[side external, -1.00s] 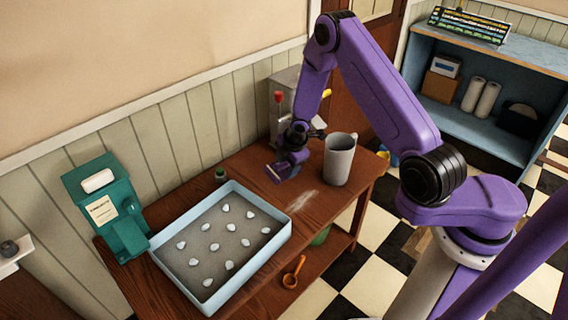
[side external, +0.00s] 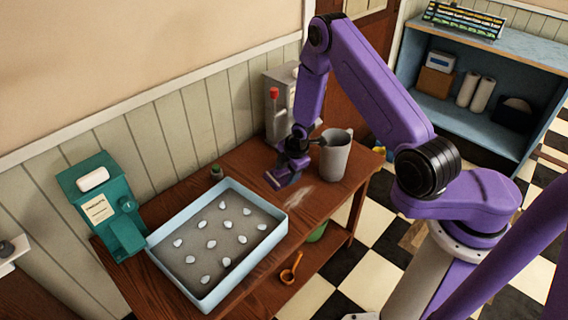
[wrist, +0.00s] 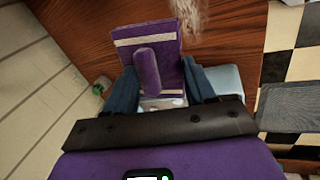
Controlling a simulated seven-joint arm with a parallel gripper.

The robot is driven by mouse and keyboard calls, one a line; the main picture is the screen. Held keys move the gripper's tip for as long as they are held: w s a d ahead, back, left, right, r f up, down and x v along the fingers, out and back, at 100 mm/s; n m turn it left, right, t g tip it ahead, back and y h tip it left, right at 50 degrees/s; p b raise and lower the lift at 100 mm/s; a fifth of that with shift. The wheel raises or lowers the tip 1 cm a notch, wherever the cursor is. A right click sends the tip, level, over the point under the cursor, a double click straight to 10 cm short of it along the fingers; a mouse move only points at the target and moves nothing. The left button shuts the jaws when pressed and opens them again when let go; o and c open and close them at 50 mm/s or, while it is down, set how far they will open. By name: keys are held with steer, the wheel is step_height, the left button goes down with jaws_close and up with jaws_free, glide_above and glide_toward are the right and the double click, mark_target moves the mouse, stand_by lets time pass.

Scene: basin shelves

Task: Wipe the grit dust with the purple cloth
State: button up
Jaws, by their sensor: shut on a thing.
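The purple cloth (wrist: 168,38) is a folded pad with cream bands and a raised purple roll across it. My gripper (wrist: 160,76) is shut on it, with a dark blue finger on each side. In the side view my gripper (side external: 291,160) holds the cloth (side external: 279,179) low over the wooden table, left of the dust. I cannot tell whether the cloth touches the wood. The grit dust (side external: 301,196) is a pale streaky patch in front of the grey mug. Part of it shows beyond the cloth's top edge in the wrist view (wrist: 188,12).
A grey mug (side external: 335,158) stands close to the right of my gripper. A light blue tray (side external: 262,247) of pale pebbles lies left of the dust. A grey dispenser with a red knob (side external: 274,94) stands behind. A small green-capped bottle (side external: 216,172) stands by the wall.

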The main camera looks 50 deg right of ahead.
steer(key=shift+s+d+f, duration=0.15)
steer(key=shift+s+f, duration=0.2)
steer(key=shift+f, duration=1.25)
steer(key=shift+s+d+f, duration=0.15)
steer(key=shift+s+f, duration=0.2)
steer(key=shift+f, duration=1.2)
steer(key=shift+s+d+f, duration=0.15)
steer(key=shift+s+f, duration=0.2)
steer(key=shift+f, duration=1.25)
steer(key=shift+s+f, duration=0.15)
steer(key=shift+f, duration=0.15)
steer(key=shift+s, duration=1.9)
steer(key=shift+c, duration=0.4)
steer(key=d, duration=0.3)
steer(key=shift+w+d, duration=0.1)
steer(key=shift+d, duration=0.1)
steer(key=shift+w, duration=1.9)
steer(key=shift+w+d, duration=0.2)
steer(key=shift+s+d, duration=0.1)
steer(key=shift+d, duration=1.45)
steer(key=shift+s, duration=1.95)
steer(key=shift+s+r, duration=0.1)
step_height(320, 180, up, 8)
